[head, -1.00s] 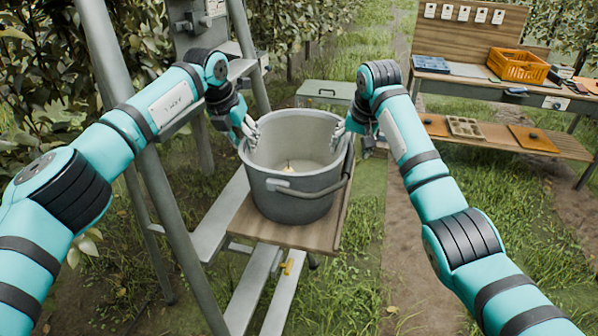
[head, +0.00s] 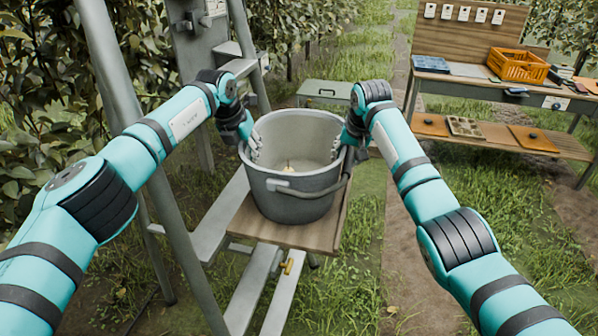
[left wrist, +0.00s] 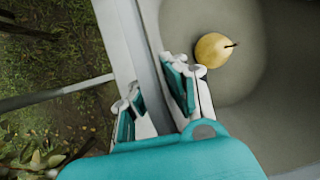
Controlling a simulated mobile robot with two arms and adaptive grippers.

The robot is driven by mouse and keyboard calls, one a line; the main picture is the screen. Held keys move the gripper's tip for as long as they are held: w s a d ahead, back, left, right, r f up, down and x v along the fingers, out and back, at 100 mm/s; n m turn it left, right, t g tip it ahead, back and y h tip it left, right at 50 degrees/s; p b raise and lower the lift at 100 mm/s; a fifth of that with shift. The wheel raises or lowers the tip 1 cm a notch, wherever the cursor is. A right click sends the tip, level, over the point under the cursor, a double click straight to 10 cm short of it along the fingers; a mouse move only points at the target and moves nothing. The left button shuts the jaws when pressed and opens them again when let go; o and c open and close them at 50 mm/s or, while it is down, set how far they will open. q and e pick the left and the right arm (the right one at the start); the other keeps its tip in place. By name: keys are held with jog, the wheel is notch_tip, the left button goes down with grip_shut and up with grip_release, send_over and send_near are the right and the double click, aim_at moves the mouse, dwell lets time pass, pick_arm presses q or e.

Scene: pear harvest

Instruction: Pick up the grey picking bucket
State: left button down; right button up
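The grey picking bucket (head: 290,207) stands upright on a wooden board (head: 262,229), with its handle lying down along the right side. A yellow pear (left wrist: 213,50) lies inside on the bottom. My left gripper (head: 254,146) is at the bucket's left rim. In the left wrist view its fingers (left wrist: 157,98) are apart, one on the inner side of the bucket wall (left wrist: 146,45) and one on the outer side, with a gap between them. My right gripper (head: 340,147) is at the right rim; its fingers are partly hidden, so its opening cannot be told.
A grey metal ladder frame (head: 128,95) rises close on the left, beside my left arm. A workbench (head: 465,82) with an orange crate (head: 518,66) stands at the back right. Grass and a dirt path lie to the right.

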grip_shut()
pick_arm(q)
jog(key=shift+a, duration=0.1)
pick_arm(e)
jog(key=shift+a+r, duration=0.1)
jog(key=shift+r, duration=0.05)
